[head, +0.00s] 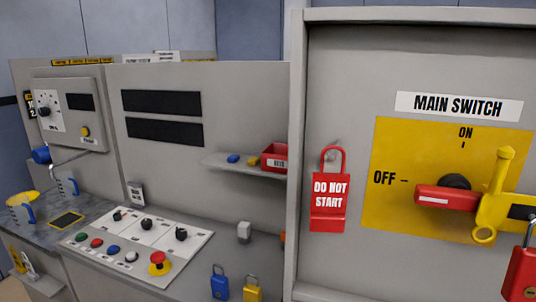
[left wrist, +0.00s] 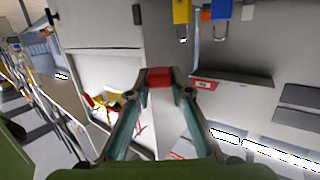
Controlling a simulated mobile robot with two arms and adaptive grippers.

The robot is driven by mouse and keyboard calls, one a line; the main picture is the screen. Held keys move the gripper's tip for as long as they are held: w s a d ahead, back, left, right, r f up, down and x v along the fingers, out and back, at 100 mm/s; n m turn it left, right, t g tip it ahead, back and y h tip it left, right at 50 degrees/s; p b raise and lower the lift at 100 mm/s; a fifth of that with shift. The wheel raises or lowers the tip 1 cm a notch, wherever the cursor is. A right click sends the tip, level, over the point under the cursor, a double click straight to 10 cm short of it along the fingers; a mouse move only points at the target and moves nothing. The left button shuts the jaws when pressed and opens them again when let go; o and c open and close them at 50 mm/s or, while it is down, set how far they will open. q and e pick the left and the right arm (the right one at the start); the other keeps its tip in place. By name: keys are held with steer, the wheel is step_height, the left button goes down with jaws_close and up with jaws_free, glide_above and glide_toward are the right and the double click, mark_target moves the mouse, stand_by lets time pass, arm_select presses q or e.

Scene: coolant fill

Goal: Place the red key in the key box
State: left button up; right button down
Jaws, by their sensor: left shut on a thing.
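My left gripper (left wrist: 159,80) shows only in the left wrist view. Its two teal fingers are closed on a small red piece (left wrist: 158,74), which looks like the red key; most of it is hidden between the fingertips. The small red key box (head: 275,158) with a white label sits at the right end of a grey shelf in the head view. It also shows in the left wrist view (left wrist: 206,84), to the right of the fingertips and apart from them. My right gripper is in neither view.
Small blue (head: 233,158) and yellow (head: 253,160) pieces lie on the shelf (head: 238,168) left of the box. The switch cabinet's raised edge (head: 293,150) stands close to its right. Blue (head: 219,284) and yellow (head: 252,290) padlocks are below. A control panel (head: 140,243) lies lower left.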

arm_select(q)
steer(key=shift+s+a+f, duration=0.1)
steer(key=shift+s+f, duration=0.1)
steer(key=shift+s, duration=0.5)
steer(key=shift+s+a+f, duration=0.1)
steer(key=shift+s+f, duration=0.05)
steer(key=shift+s, duration=0.55)
